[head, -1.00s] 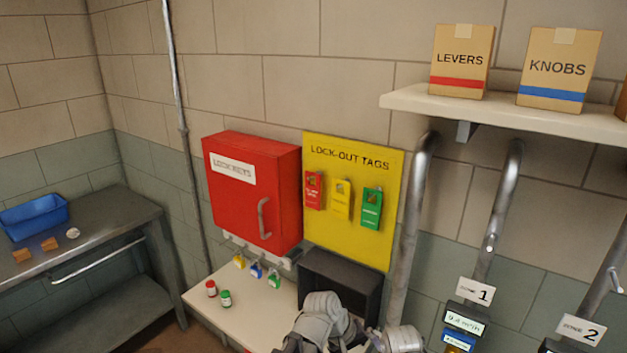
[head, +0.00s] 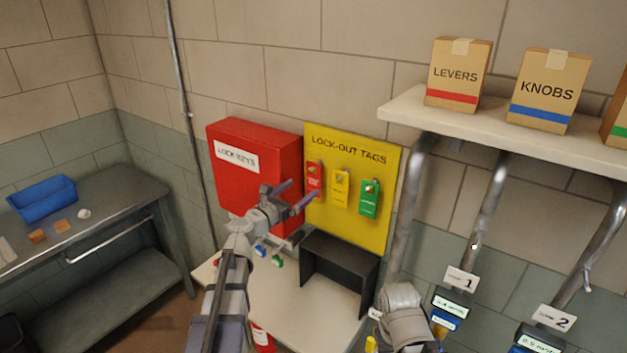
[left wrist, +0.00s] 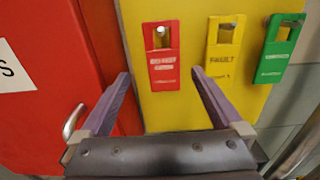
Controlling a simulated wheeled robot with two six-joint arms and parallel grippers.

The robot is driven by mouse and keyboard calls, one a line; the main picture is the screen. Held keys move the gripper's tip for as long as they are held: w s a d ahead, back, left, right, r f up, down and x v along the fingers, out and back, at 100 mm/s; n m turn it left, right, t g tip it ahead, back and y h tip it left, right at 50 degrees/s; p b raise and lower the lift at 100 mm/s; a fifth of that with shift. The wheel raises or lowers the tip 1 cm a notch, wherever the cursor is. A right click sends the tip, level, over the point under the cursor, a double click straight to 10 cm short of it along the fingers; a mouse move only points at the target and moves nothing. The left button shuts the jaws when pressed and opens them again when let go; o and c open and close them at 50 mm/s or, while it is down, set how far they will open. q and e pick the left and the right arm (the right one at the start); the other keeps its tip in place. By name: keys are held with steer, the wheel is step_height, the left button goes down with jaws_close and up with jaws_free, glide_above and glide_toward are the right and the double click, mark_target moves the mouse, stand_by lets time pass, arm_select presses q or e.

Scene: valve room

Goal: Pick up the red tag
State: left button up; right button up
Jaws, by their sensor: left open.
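The red tag (head: 313,176) hangs on the yellow lock-out tags board (head: 350,225), leftmost of three tags. In the left wrist view the red tag (left wrist: 161,58) hangs from a peg through its top hole, ahead of the fingers. My left gripper (head: 300,194) is open and empty in front of the board, just beside and below the tag in the head view. In the left wrist view the left gripper (left wrist: 160,85) has its fingers apart, with the tag between and beyond their tips. The jaws of my right gripper cannot be made out.
A yellow tag (head: 339,188) and a green tag (head: 370,198) hang to the right of the red one. The red key box (head: 255,150) stands close on the left. A dark open box (head: 340,270) sits below the board. Pipes and a shelf (head: 500,128) are at right.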

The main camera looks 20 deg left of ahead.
mark_target(313, 178)
arm_select(q)
steer(key=shift+x, duration=0.95)
steer(key=shift+w+d+r+p, duration=0.2)
steer(key=shift+w+r+p, duration=0.1)
steer(key=shift+w, duration=0.1)
steer(key=x, duration=0.4)
steer(key=shift+w+d+r, duration=0.1)
steer(key=shift+d+r, duration=0.15)
steer(key=shift+c, duration=0.4)
steer(key=shift+p, duration=0.3)
steer(key=c, duration=1.3)
